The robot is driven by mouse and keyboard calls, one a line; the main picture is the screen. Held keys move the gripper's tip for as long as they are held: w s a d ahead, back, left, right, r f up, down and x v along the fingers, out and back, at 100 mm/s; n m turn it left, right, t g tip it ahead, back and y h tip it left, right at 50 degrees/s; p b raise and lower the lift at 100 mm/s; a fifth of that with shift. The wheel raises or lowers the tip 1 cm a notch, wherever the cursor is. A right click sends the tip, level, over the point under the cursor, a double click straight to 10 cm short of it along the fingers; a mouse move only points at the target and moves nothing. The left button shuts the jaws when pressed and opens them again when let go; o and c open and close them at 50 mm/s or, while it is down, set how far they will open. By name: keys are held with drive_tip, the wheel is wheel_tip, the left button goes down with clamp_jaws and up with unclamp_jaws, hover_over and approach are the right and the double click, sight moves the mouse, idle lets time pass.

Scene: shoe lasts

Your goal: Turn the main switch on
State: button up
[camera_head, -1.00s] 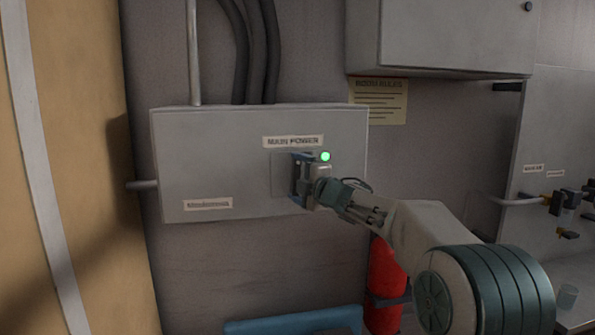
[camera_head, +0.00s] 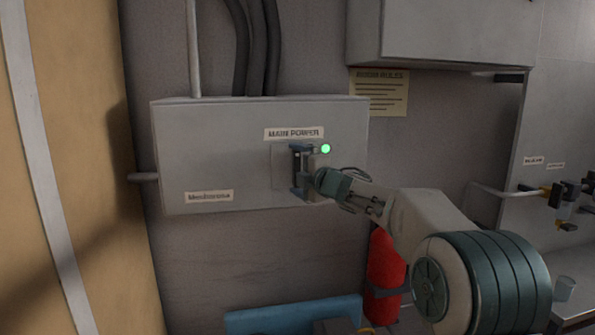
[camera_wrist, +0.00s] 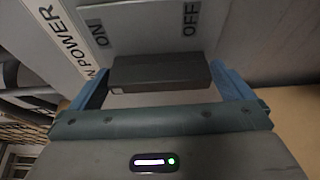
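The main power box (camera_head: 235,165) is a grey panel on the wall, labelled "MAIN POWER". Its small light (camera_head: 325,149) is lit green. My gripper (camera_head: 299,172) is at the switch, with one finger above the other. In the wrist view, the dark switch handle (camera_wrist: 160,75) lies between the widely spread blue fingers of my gripper (camera_wrist: 162,88) and spans nearly the whole gap. Whether the fingers press on it cannot be told. The "ON" label (camera_wrist: 97,32) is by the left finger and the "OFF" label (camera_wrist: 190,20) is towards the right finger.
A grey cabinet (camera_head: 455,32) hangs at upper right, above a paper notice (camera_head: 380,93). A red cylinder (camera_head: 384,265) stands below my arm. A blue object (camera_head: 295,315) is at the bottom. A tan panel (camera_head: 95,120) stands at left.

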drive_tip(key=shift+d, duration=0.1)
drive_tip(key=b+v, duration=0.3)
drive_tip(key=v, duration=1)
drive_tip(key=shift+s+b, duration=0.35)
drive_tip(key=shift+s, duration=0.05)
drive_tip(key=shift+d+r, duration=0.1)
drive_tip(key=shift+d, duration=0.05)
drive_tip(key=s+d+f+m+g+h, duration=0.2)
drive_tip(key=s+d+f+m+h, duration=1.2)
drive_tip(key=m, duration=0.4)
drive_tip(key=s+a+f+m+g+y, duration=0.1)
drive_tip(key=s+f+m+g, duration=0.3)
drive_tip(key=s+f, duration=0.3)
drive_tip(key=s+f+m+g+y, duration=0.1)
drive_tip(key=s+f+m+g, duration=0.2)
drive_tip(key=s+f, duration=0.4)
drive_tip(key=s+g, duration=0.1)
drive_tip(key=s, duration=0.5)
drive_tip(key=shift+s+a+f+m+g+y, duration=0.2)
drive_tip(key=shift+s+a+m+g+y, duration=0.1)
drive_tip(key=shift+s+a+m+g, duration=0.1)
